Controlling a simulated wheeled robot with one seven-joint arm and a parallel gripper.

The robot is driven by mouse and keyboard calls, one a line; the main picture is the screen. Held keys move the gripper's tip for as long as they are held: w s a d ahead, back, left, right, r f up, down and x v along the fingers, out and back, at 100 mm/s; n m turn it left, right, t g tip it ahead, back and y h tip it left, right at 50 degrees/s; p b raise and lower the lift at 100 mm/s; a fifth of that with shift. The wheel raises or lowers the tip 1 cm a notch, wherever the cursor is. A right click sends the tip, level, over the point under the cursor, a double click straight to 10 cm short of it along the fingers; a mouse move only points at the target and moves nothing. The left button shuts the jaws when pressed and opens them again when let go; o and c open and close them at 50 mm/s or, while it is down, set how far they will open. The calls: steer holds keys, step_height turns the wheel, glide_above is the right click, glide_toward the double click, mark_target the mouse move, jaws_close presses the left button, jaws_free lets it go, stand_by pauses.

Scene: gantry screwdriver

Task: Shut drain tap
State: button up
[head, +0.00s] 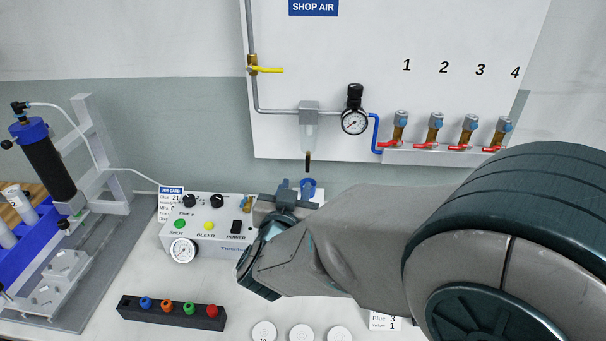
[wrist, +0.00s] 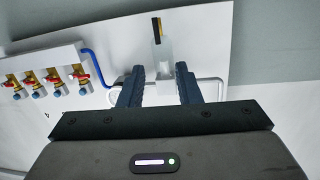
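The drain tap (head: 307,161) is a small dark and brass piece hanging below the clear filter bowl (head: 309,132) on the white wall panel. In the wrist view, which is turned upside down, the drain tap (wrist: 157,29) shows as a black strip alongside a brass one, beyond the bowl (wrist: 162,56). My gripper (wrist: 160,72) is open, its two dark blue fingers apart with nothing between them; the bowl and tap appear beyond the tips. In the head view my gripper (head: 287,190) is below the tap, partly hidden by my wrist.
A pressure gauge (head: 354,121) sits right of the bowl. Several red-handled valves (head: 398,142) line the panel further right. A yellow-handled valve (head: 268,70) is upper left.

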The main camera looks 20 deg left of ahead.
mark_target(307, 159)
steer(key=shift+t+h, duration=0.7)
steer(key=w, duration=0.7)
steer(key=w+a+f, duration=0.1)
steer(key=w, duration=0.3)
steer(key=shift+a+b, duration=0.1)
steer(key=shift+b, duration=0.3)
